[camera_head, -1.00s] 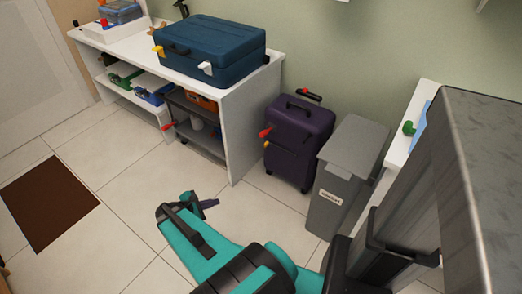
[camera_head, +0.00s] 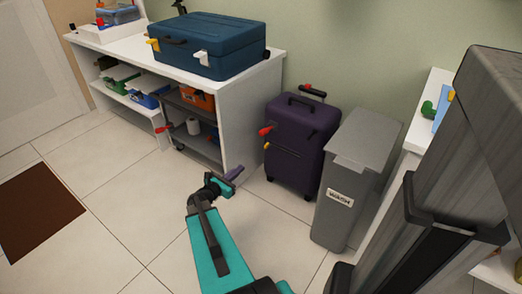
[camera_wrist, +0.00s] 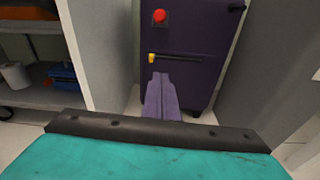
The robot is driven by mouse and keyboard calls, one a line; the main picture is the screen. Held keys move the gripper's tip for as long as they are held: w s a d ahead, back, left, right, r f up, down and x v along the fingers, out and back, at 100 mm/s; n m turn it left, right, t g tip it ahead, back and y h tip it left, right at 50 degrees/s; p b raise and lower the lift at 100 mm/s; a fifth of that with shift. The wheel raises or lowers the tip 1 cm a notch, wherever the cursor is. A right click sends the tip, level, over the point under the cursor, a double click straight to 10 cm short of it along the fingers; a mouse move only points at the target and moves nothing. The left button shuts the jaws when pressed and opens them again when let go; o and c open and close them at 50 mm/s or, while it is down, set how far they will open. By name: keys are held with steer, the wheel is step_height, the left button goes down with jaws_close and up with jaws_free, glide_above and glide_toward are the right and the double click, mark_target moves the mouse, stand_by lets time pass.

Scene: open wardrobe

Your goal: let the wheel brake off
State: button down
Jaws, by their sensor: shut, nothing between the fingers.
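A purple suitcase (camera_head: 301,142) stands upright on wheels on the floor, between the white bench and a grey bin. It has a red knob (camera_head: 266,131) and, below it, a dark bar with a yellow end (camera_head: 267,146). The wrist view shows the red knob (camera_wrist: 159,16) and the yellow-ended bar (camera_wrist: 175,58) straight ahead. Which part is the wheel brake is not marked. My gripper (camera_head: 236,172) has purple fingers, shut and empty. It points at the suitcase front; in the wrist view its fingertips (camera_wrist: 161,77) appear just below the bar, with no visible contact.
The grey bin (camera_head: 345,190) stands close right of the suitcase. The white bench end panel (camera_head: 245,120) is close on the left. A grey trolley (camera_head: 195,138) with a red handle stands under the bench. A blue suitcase (camera_head: 215,48) lies on top. Tiled floor in front is clear.

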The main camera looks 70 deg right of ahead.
mark_target(266, 131)
steer(key=s+d+n+h+b, duration=0.2)
steer(key=d+n+b, duration=0.1)
steer(key=d+b, duration=0.2)
steer(key=shift+s+d, duration=0.35)
steer(key=shift+d, duration=0.35)
steer(key=s+d+r+b, duration=0.1)
steer(key=d+r+b, duration=0.3)
steer(key=d, duration=0.6)
steer(key=shift+s+d+r+b, duration=0.2)
steer(key=shift+s+d+b, duration=0.1)
steer(key=shift+b, duration=0.1)
steer(key=shift+w+r+p, duration=0.1)
steer(key=shift+w+p, duration=0.1)
steer(key=shift+p, duration=0.1)
steer(key=shift+a+r+p, duration=0.1)
steer(key=shift+r+p, duration=0.1)
steer(key=shift+p, duration=0.25)
